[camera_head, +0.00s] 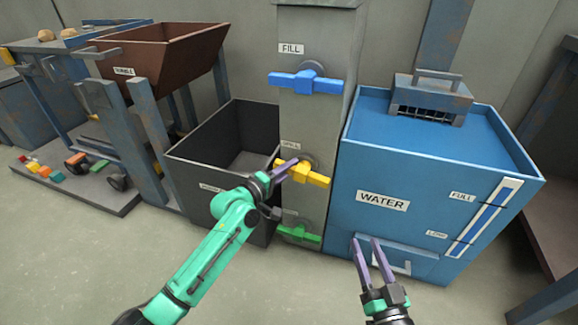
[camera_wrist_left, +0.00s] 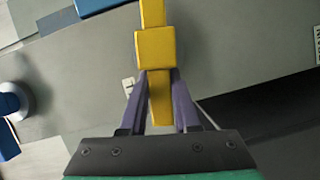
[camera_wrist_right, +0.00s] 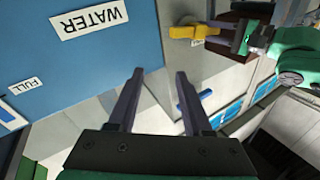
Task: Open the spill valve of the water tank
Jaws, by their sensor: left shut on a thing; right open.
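The spill valve's yellow handle (camera_head: 312,178) is on the grey column (camera_head: 317,125), below a small label that appears to read SPILL (camera_head: 290,146). The handle lies roughly level, tilted slightly down to the right. My left gripper (camera_head: 284,169) is shut on the left arm of the yellow handle; the left wrist view shows the handle (camera_wrist_left: 155,50) between its purple fingers (camera_wrist_left: 160,100). The blue water tank (camera_head: 400,160) stands right of the column, labelled WATER. My right gripper (camera_head: 372,262) is open and empty in front of the tank's lower part.
A blue fill handle (camera_head: 305,82) is above and a green handle (camera_head: 300,234) below on the same column. A dark open bin (camera_head: 185,150) stands left of the column. A brown hopper (camera_head: 160,55) is farther left. The floor in front is clear.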

